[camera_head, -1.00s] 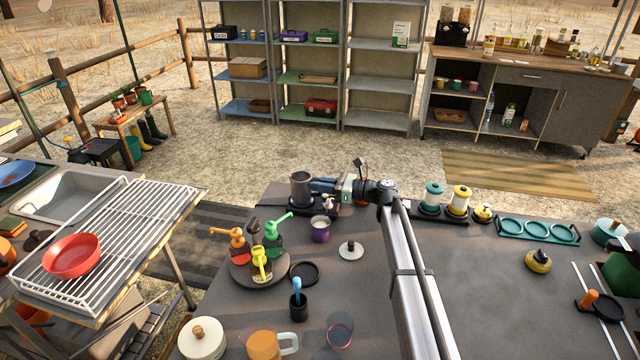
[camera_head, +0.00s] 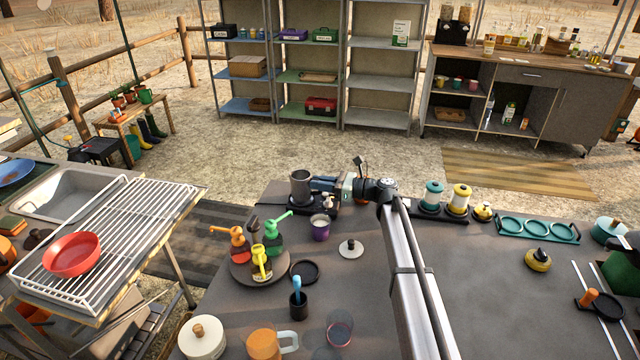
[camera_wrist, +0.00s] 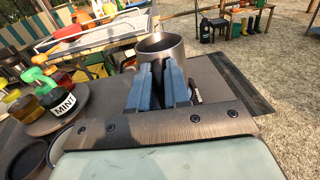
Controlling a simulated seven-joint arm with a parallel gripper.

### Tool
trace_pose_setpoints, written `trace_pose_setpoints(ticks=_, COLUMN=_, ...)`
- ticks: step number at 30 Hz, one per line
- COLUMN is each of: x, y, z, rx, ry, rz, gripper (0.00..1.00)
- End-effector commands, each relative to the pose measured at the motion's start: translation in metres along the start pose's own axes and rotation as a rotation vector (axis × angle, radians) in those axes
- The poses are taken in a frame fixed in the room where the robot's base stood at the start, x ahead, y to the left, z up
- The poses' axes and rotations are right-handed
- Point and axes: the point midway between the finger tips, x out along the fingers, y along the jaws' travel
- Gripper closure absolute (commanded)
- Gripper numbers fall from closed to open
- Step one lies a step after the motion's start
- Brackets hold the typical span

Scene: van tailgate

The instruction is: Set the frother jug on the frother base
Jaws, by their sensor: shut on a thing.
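The frother jug (camera_head: 301,188) is a grey metal cup, upright at the far edge of the dark table. It also shows in the wrist view (camera_wrist: 161,46), with its open rim up. My gripper (camera_head: 322,185) comes from the right, its blue fingers (camera_wrist: 158,82) closed on the jug's dark handle side. A low dark stand (camera_head: 325,210) with small pale fittings lies just below and right of the jug. I cannot tell whether it is the frother base, nor whether the jug touches anything underneath.
A purple cup (camera_head: 320,229) stands close in front of the jug. A round stand (camera_head: 260,271) with several coloured pump bottles is at the left. A black round dish (camera_head: 304,272) and a white lid with a knob (camera_head: 350,249) lie nearer.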

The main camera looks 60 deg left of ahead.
Motion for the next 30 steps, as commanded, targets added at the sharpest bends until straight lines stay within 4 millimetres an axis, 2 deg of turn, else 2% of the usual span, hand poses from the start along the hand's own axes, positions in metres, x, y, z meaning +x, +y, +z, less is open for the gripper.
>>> trace_pose_setpoints(ticks=26, x=0.001, y=0.0, z=-0.011, rx=0.0, ry=-0.001, rz=0.0, gripper=1.0)
trace_pose_setpoints(ticks=27, x=0.001, y=0.0, z=-0.011, rx=0.0, ry=-0.001, rz=0.0, gripper=0.82)
trace_pose_setpoints(ticks=30, x=0.001, y=0.0, z=-0.011, rx=0.0, ry=-0.001, rz=0.0, gripper=0.73)
